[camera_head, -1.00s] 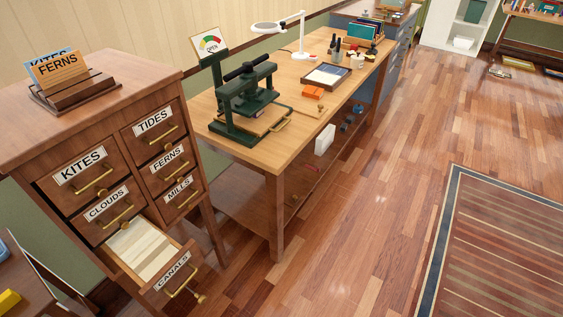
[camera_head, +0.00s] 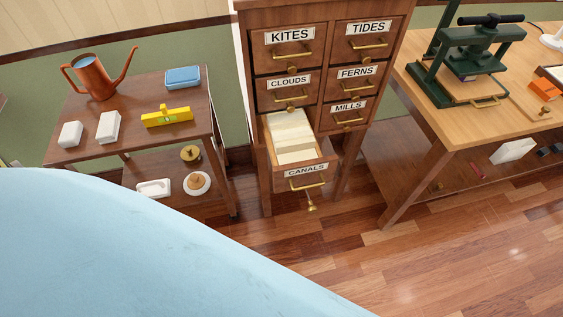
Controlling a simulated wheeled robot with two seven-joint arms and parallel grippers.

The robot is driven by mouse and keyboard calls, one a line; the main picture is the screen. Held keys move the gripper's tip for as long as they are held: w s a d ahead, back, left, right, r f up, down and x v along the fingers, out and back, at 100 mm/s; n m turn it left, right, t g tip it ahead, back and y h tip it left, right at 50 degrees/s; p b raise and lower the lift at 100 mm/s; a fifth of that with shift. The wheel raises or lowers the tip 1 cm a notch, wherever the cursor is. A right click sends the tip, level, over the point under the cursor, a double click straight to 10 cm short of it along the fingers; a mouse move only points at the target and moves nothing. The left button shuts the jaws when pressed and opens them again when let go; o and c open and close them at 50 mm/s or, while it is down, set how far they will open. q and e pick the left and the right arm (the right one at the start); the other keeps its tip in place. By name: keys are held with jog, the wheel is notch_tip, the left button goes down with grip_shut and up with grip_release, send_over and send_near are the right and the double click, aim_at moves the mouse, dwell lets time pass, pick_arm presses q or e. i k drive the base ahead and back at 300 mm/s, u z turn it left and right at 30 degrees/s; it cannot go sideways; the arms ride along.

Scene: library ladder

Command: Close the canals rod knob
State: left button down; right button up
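The CANALS drawer (camera_head: 307,171) is the bottom left drawer of the wooden card cabinet (camera_head: 323,18). It is pulled out, and pale cards (camera_head: 291,136) fill it. Its brass rod knob (camera_head: 311,208) sticks out below the brass pull (camera_head: 308,184) at the drawer's front, standing off from the drawer face. The KITES, CLOUDS, TIDES, FERNS and MILLS drawers are pushed in. Neither of my grippers is in view.
A large pale blue surface (camera_head: 130,250) covers the lower left. A side table (camera_head: 135,95) left of the cabinet holds an orange watering can (camera_head: 95,78) and a yellow level (camera_head: 167,116). A workbench (camera_head: 440,120) with a green press (camera_head: 470,60) stands right. Floor before the drawer is clear.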

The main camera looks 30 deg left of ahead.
aim_at(312, 209)
jog(key=u, duration=0.75)
jog(key=k, duration=0.6)
jog(key=u, duration=0.5)
jog(key=k, duration=0.55)
jog(key=z, duration=0.75)
jog(key=i, duration=0.8)
jog(key=z, duration=0.25)
